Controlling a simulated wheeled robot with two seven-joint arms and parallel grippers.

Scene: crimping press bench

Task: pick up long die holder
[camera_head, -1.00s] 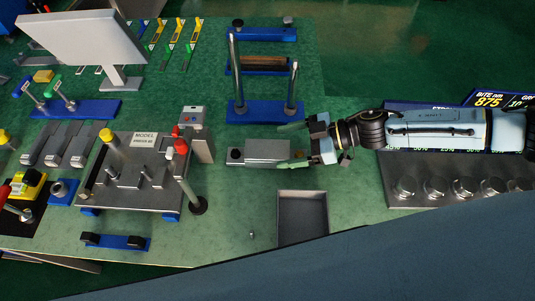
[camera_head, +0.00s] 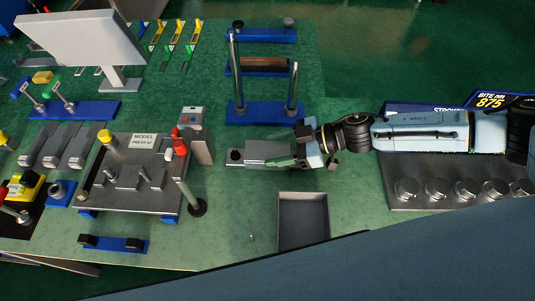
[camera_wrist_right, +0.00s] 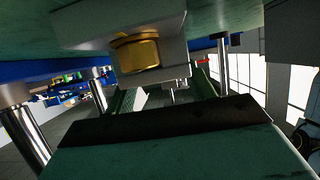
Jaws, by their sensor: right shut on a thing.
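The long die holder is a long grey metal block (camera_head: 258,149) with a dark round end piece at its left. It lies at the middle of the bench, left of my right wrist in the head view. My right gripper (camera_head: 279,153) comes in from the right with green fingers and is shut on the block's right part, which it partly hides. In the right wrist view, a grey block with a brass-coloured round part (camera_wrist_right: 138,52) shows close up, above a green finger with a black pad (camera_wrist_right: 165,126). My left gripper is not in view.
A blue-based stand with chrome posts (camera_head: 262,112) is just behind the holder. An open grey tray (camera_head: 327,222) is in front, at right. The press plate (camera_head: 122,198) and a steel post (camera_head: 190,195) are to the left. A knobbed grey panel (camera_head: 445,202) is at right.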

